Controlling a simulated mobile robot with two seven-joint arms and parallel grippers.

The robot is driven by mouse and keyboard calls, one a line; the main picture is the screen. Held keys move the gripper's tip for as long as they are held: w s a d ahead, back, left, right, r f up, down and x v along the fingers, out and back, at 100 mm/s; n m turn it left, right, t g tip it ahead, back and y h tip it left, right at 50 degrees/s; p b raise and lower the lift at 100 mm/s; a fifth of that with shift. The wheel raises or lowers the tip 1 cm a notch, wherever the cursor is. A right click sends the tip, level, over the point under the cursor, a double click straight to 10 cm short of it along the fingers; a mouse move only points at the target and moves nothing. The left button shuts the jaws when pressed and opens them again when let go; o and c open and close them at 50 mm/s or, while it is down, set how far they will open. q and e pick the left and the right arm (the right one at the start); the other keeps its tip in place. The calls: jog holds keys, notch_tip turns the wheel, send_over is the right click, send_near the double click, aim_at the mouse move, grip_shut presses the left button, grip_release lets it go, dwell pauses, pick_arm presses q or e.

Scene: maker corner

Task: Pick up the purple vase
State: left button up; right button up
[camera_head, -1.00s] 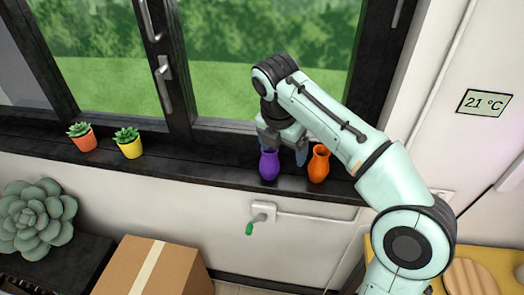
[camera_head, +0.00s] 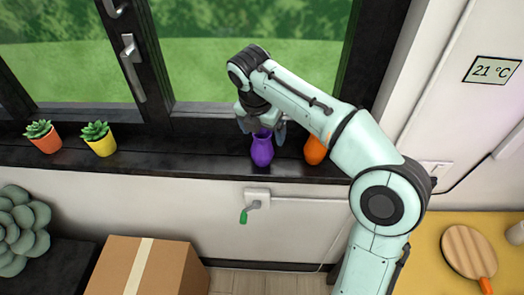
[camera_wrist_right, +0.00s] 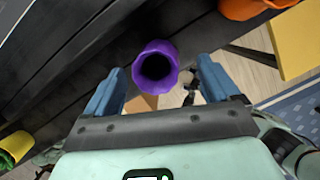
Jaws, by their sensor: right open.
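The purple vase (camera_head: 262,150) stands upright on the black window sill (camera_head: 200,160). My right gripper (camera_head: 262,125) is above and at the vase, pointing down, with its fingers apart. In the right wrist view the vase's open mouth (camera_wrist_right: 156,66) shows between and slightly beyond the two blue fingertips (camera_wrist_right: 160,80). There is a gap on each side, and the fingers do not visibly touch the vase. My left gripper is not in view.
An orange vase (camera_head: 315,150) stands close to the right of the purple one, partly behind my right arm. Two potted succulents, orange (camera_head: 46,142) and yellow (camera_head: 103,144), stand further left on the sill. The window frame (camera_head: 165,60) rises behind. A cardboard box (camera_head: 145,268) stands below.

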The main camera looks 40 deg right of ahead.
aim_at(262, 148)
jog(key=x, duration=0.4)
jog(key=shift+w+f+b, duration=0.15)
jog(key=shift+f+b, duration=0.2)
jog(key=shift+b, duration=0.05)
jog(key=shift+a, duration=0.1)
jog(key=c, duration=1.2)
jog(key=shift+o, duration=0.2)
jog(key=shift+w+r, duration=0.1)
